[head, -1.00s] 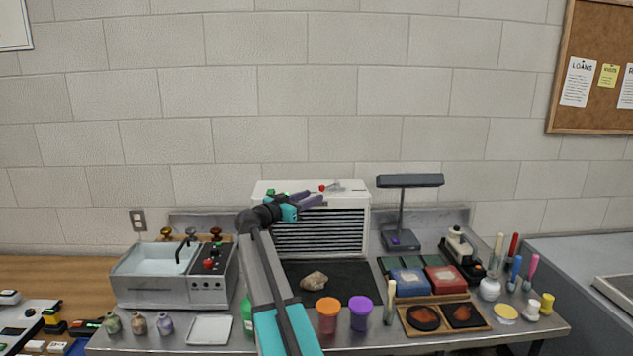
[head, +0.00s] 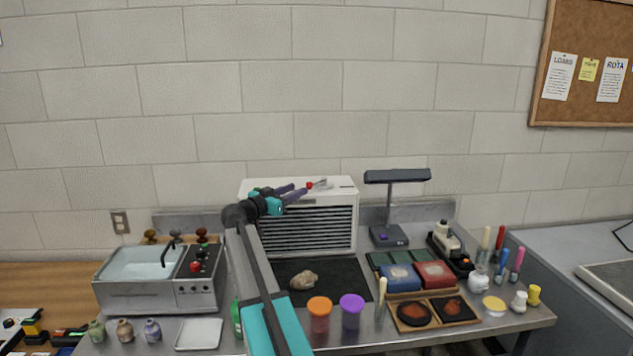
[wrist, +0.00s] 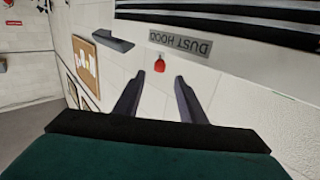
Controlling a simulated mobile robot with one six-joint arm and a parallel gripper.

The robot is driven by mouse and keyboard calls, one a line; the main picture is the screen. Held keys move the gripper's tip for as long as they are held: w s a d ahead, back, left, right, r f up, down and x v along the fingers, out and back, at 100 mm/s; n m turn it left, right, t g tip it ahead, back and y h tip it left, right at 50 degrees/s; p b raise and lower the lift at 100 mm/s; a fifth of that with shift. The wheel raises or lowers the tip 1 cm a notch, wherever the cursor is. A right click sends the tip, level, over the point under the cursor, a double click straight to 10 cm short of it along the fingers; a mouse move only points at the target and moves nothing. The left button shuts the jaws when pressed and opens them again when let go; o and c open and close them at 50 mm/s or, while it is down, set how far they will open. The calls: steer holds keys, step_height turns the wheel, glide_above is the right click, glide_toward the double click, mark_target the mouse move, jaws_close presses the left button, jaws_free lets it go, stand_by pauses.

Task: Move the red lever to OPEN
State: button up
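The red lever's knob (head: 310,185) is at the top front of the white dust hood (head: 348,195), beside a small metal part. The red knob also shows in the wrist view (wrist: 160,65), near the "DUST HOOD" label (wrist: 181,44). My gripper (head: 302,189) is just left of the knob in the head view. In the wrist view its two dark fingers (wrist: 160,79) are spread apart with nothing between them. The knob appears just beyond the fingertips, roughly centred in the gap. I cannot read any OPEN marking.
The steel bench below holds a rock (head: 304,280) on a dark mat, orange (head: 319,306) and purple (head: 352,303) lidded jars, and a sink unit (head: 150,282) at left. A dark lamp (head: 397,177) stands right of the hood. The wall above is clear.

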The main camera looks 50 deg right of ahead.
steer(key=d+p, duration=0.1)
steer(key=d, duration=0.2)
steer(key=d+p, duration=0.1)
steer(key=d, duration=0.3)
steer(key=w+d+p, duration=0.1)
steer(key=d+p, duration=0.1)
steer(key=d, duration=0.1)
steer(key=shift+d+r, duration=0.1)
steer(key=shift+d, duration=0.2)
steer(key=shift+d+p, duration=0.3)
steer(key=shift+d, duration=0.4)
jaws_close()
